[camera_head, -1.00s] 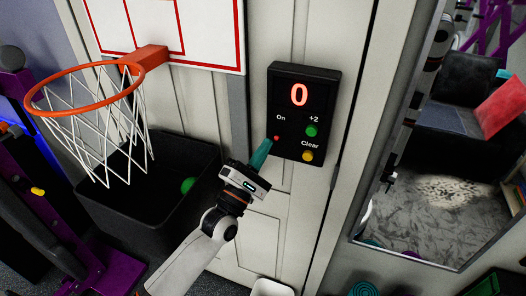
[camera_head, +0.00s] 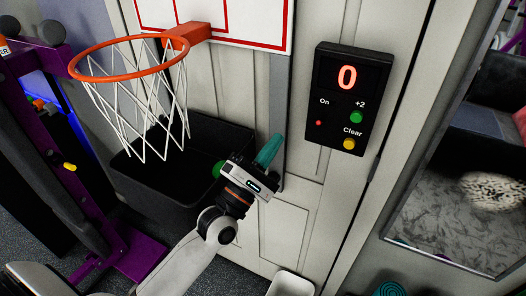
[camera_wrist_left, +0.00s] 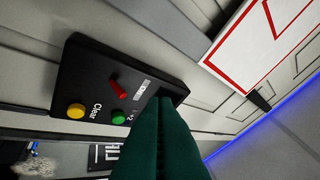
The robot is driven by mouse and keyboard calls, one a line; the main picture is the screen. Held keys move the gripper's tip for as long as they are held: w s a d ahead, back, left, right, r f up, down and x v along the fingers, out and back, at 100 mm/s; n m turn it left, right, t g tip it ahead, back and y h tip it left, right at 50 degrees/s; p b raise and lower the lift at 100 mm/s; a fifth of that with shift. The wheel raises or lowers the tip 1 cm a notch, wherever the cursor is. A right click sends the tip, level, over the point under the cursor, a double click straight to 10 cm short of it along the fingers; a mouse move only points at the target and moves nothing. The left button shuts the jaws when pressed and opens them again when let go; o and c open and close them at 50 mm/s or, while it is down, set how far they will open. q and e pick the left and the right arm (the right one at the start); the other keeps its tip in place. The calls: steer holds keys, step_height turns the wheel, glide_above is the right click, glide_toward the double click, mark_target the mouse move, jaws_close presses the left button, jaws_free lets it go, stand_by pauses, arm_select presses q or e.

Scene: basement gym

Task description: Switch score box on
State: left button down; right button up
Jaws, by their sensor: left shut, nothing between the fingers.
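The score box (camera_head: 333,148) is a black panel mounted on the white door, its display showing a lit red 0 (camera_head: 347,77). Below the display are a small red On control (camera_head: 319,123), a green +2 button (camera_head: 356,117) and a yellow Clear button (camera_head: 349,144). My left gripper (camera_head: 269,150), with teal fingers, is shut and empty, left of and below the box, apart from it. My right gripper is out of view.
A basketball hoop (camera_head: 130,58) with a white net hangs at left, its backboard (camera_head: 215,12) beside the box. A black bin (camera_head: 230,142) stands below the hoop. A purple rack (camera_head: 128,257) is at far left, a mirror (camera_head: 440,215) at right.

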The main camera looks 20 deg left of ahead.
arm_select(q)
steer(key=shift+s+a+r, duration=0.25)
steer(key=shift+s+a, duration=0.1)
steer(key=shift+s, duration=0.35)
steer(key=shift+s+a+r, duration=0.25)
steer(key=shift+s+a, duration=0.1)
steer(key=shift+s, duration=0.35)
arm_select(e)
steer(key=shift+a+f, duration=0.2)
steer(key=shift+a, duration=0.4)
